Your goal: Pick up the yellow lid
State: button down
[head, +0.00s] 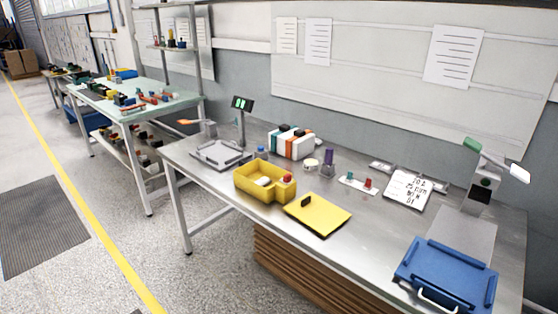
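The yellow lid (318,217) lies flat on the metal workbench (340,245), near its front edge. It is a flat yellow plate with a small dark upright handle (306,202) on its left part. The lid lies just right of an open yellow box (250,184) with a red button on its right end and a pale object inside. My gripper is not in view.
A blue case (446,272) sits at the bench's right end. A notepad (408,189), a connector strip (358,183), and a purple-topped item (328,161) stand behind the lid. A grey tray (220,154) lies left. Bare bench surrounds the lid's right side.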

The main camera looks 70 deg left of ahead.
aim_at(323, 216)
jog(key=u, duration=3.25)
jog(key=k, duration=1.05)
jog(key=z, duration=0.95)
jog(key=i, duration=1)
